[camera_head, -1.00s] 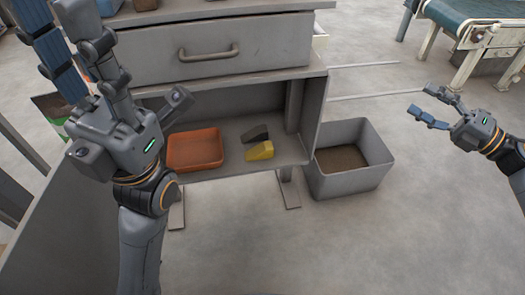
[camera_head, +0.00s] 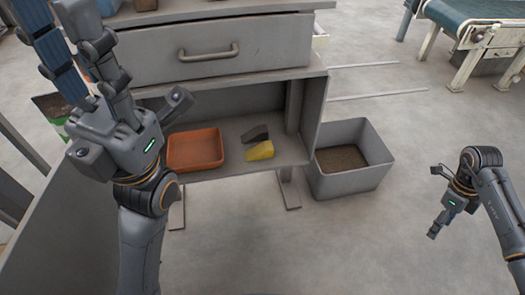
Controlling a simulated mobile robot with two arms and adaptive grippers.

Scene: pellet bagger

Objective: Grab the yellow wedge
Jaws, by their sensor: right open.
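The yellow wedge (camera_head: 260,151) lies on the open lower shelf (camera_head: 225,167) of the grey cabinet, near its front edge. A dark grey wedge (camera_head: 256,134) lies just behind it. My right gripper (camera_head: 436,201) is open and empty over the floor at the right, well apart from the yellow wedge and beyond the grey bin. My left gripper (camera_head: 55,25) is large at the upper left with its fingers pointing up. Its fingers stand apart with nothing seen between them, though the tips reach the picture's top edge.
An orange tray (camera_head: 195,165) sits on the shelf left of the wedges. A closed drawer (camera_head: 215,50) with a handle is above the shelf opening. A grey bin (camera_head: 345,182) stands on the floor right of the cabinet. A conveyor (camera_head: 478,22) is at the upper right. Floor in front is clear.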

